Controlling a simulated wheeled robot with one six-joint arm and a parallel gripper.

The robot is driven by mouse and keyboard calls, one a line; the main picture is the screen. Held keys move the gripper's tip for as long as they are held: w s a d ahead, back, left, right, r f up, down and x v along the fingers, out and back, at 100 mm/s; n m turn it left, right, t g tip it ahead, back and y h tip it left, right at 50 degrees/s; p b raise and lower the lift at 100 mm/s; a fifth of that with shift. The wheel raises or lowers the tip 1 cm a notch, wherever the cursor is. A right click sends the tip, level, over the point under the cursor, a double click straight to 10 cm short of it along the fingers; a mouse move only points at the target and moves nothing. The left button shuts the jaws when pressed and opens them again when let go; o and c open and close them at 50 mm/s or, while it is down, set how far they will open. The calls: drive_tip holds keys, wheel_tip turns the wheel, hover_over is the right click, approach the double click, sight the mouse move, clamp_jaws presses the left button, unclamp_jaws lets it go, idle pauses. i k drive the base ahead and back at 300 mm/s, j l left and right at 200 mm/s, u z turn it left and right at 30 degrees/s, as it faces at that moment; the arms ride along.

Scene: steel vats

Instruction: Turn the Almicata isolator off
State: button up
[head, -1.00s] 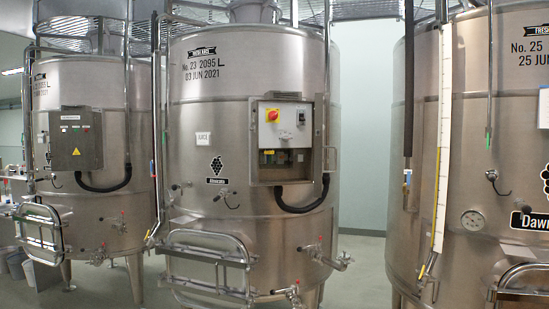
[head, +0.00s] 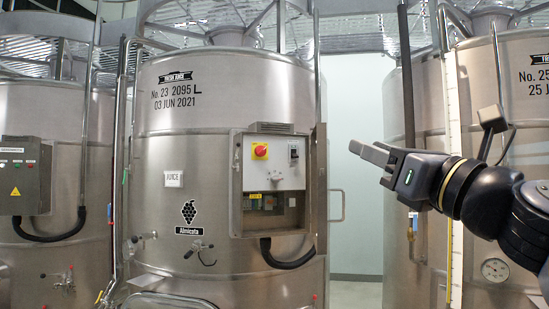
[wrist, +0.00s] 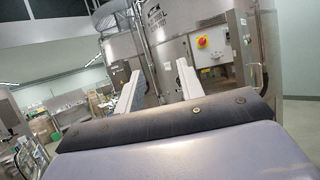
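The Almicata vat (head: 150,130) stands in the middle of the head view, with a grape label (head: 189,217) on its front. The isolator also shows in the wrist view (wrist: 202,42), beyond the right finger. The knob is too small for me to tell its setting. My gripper (head: 369,151) is to the right of the box, pointing left, apart from it. In the wrist view its two pale fingers (wrist: 156,70) are spread with nothing between them.
A black hose (head: 288,262) hangs below the box, and a handle (head: 338,205) juts out at its right. Another vat (head: 515,125) stands at the right, behind my arm. A vat with a grey box (head: 25,175) is at the left. Pipes (head: 113,150) rise between vats.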

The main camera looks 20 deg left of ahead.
sight(260, 150)
drive_tip(key=i+j, duration=0.3)
drive_tip(key=i+j+z, duration=0.1)
drive_tip(key=i+j, duration=0.15)
drive_tip(key=j, duration=0.15)
drive_tip(key=i+j+z, duration=0.1)
drive_tip(key=i+j, duration=0.45)
drive_tip(key=j, duration=0.2)
drive_tip(key=i+j+z, duration=0.1)
drive_tip(key=i+j, duration=0.15)
drive_tip(key=j, duration=0.15)
drive_tip(key=i+j, duration=0.25)
drive_tip(key=j, duration=0.15)
drive_tip(key=i+j+z, duration=0.1)
drive_tip(key=i+j, duration=0.15)
drive_tip(key=j, duration=0.15)
